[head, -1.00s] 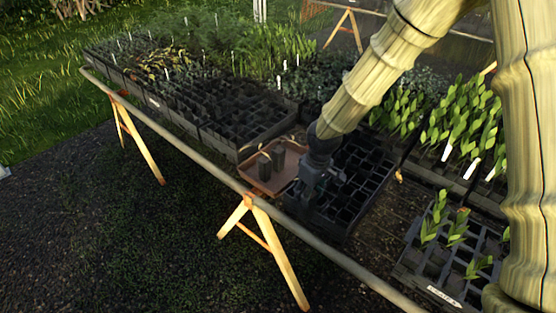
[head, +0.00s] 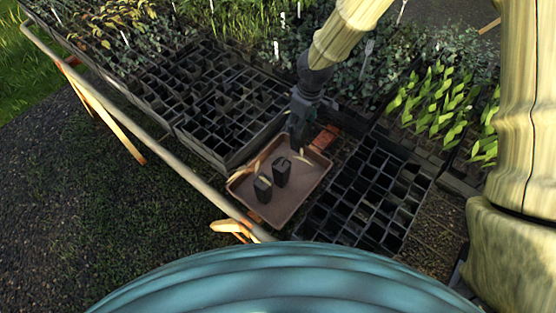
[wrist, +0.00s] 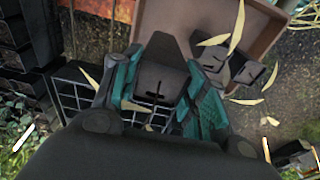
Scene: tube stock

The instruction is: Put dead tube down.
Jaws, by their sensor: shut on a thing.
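My gripper (head: 299,128) is over the far edge of the brown tray (head: 243,191) in the head view. In the wrist view its teal-padded fingers (wrist: 158,95) are shut on the dead tube (wrist: 158,80), a dark square tube with pale, withered leaves around it. In the head view the held tube is hard to tell from the dark gripper. I cannot tell whether the held tube touches the tray.
An empty-looking black cell crate (head: 365,195) stands right of the tray. Larger black cell crates (head: 205,105) stand to its left. Leafy green seedlings (head: 445,105) fill crates at the right. The bench's front rail (head: 140,130) runs below the tray. The tray's right part looks clear.

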